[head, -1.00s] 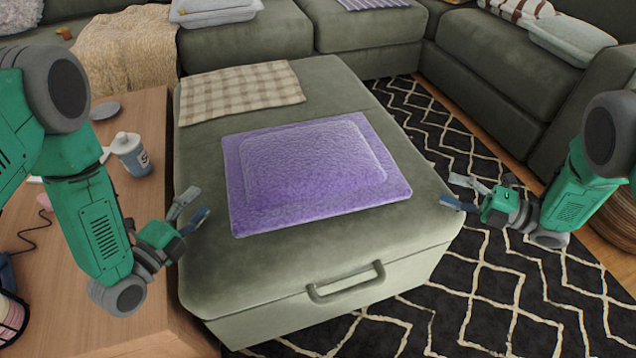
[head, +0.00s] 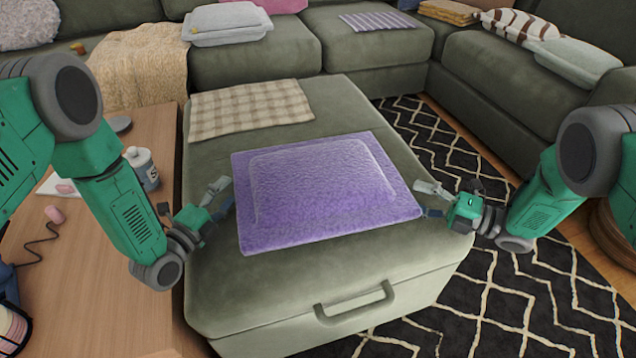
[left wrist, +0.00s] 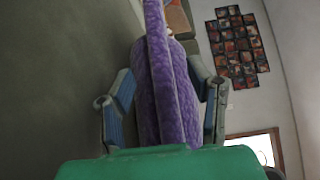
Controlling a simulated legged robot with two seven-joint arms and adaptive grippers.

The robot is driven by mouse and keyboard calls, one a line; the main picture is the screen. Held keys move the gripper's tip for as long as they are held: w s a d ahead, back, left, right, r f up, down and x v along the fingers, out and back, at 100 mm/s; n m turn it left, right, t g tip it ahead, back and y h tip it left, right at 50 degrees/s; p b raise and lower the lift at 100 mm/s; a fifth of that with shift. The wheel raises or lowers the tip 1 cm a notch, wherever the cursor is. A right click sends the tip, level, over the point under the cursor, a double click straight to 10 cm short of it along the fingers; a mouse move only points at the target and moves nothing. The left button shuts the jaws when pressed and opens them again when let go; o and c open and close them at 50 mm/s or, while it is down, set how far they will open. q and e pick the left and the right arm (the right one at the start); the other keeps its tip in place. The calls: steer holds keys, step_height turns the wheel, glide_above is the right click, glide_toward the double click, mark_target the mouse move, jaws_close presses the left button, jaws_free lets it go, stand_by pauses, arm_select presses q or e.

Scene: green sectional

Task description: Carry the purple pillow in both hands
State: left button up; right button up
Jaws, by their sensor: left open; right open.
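The purple pillow (head: 322,190) lies flat on the green ottoman (head: 290,285) in the head view. My left gripper (head: 224,196) is open just off the pillow's left edge. In the left wrist view the pillow (left wrist: 166,90) shows edge-on between the two open fingers of my left gripper (left wrist: 160,108). My right gripper (head: 428,200) is open at the pillow's right edge; I cannot tell whether it touches. The pillow rests on the ottoman, with neither gripper shut on it.
A plaid cloth (head: 250,108) lies on the ottoman behind the pillow. A green sectional sofa (head: 345,55) runs along the back and right. A patterned rug (head: 530,300) covers the floor.

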mark_target(239, 180)
arm_select(q)
steer(key=x, duration=0.4)
arm_select(e)
steer(key=x, duration=0.4)
arm_select(q)
steer(key=shift+w+d, duration=0.3)
steer(key=shift+w, duration=0.2)
arm_select(e)
steer(key=shift+w+a, duration=0.2)
steer(key=shift+a, duration=0.15)
arm_select(q)
steer(key=shift+a, duration=0.1)
jaws_close()
arm_select(e)
jaws_close()
